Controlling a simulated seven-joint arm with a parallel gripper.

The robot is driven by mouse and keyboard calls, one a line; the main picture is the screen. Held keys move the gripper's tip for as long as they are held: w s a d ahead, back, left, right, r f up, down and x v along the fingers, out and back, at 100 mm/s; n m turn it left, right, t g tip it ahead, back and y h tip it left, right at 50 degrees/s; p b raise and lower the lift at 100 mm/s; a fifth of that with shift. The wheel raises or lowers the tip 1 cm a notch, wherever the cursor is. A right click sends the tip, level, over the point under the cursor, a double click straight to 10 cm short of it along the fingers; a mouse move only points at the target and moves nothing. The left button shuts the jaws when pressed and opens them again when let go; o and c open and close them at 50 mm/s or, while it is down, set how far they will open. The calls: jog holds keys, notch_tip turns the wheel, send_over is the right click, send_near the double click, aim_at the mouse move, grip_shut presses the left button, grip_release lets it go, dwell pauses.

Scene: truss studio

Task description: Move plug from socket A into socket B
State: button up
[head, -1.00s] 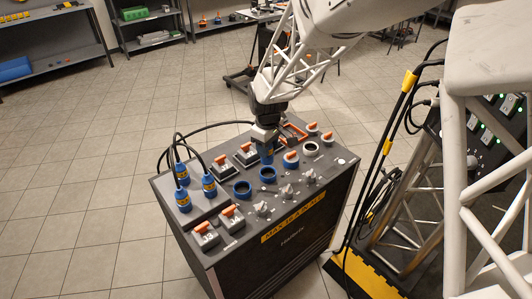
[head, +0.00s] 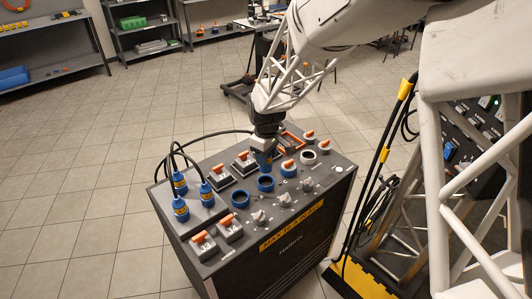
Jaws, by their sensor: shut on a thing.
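My gripper (head: 264,147) points down over the back middle of the dark control console (head: 243,236). It is shut on a blue plug (head: 265,160), of which only a small part shows below the fingers. I cannot tell whether this plug is seated in a socket or just above the panel. Two empty blue-ringed sockets, a nearer-left one (head: 240,198) and one further right (head: 265,183), lie in front of it. No A or B labels are legible, so I cannot tell which socket is which.
Several blue plugs with black cables (head: 180,208) stand at the console's left. Orange-topped switches (head: 203,243), grey knobs (head: 258,217) and a white ring (head: 308,157) crowd the panel. Floor left is clear.

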jog(key=shift+f, duration=2.4)
jog(key=shift+f, duration=1.55)
dwell(0.5)
jog(key=o, duration=1.6)
jog(key=shift+o, duration=0.2)
jog(key=shift+r, duration=4.5)
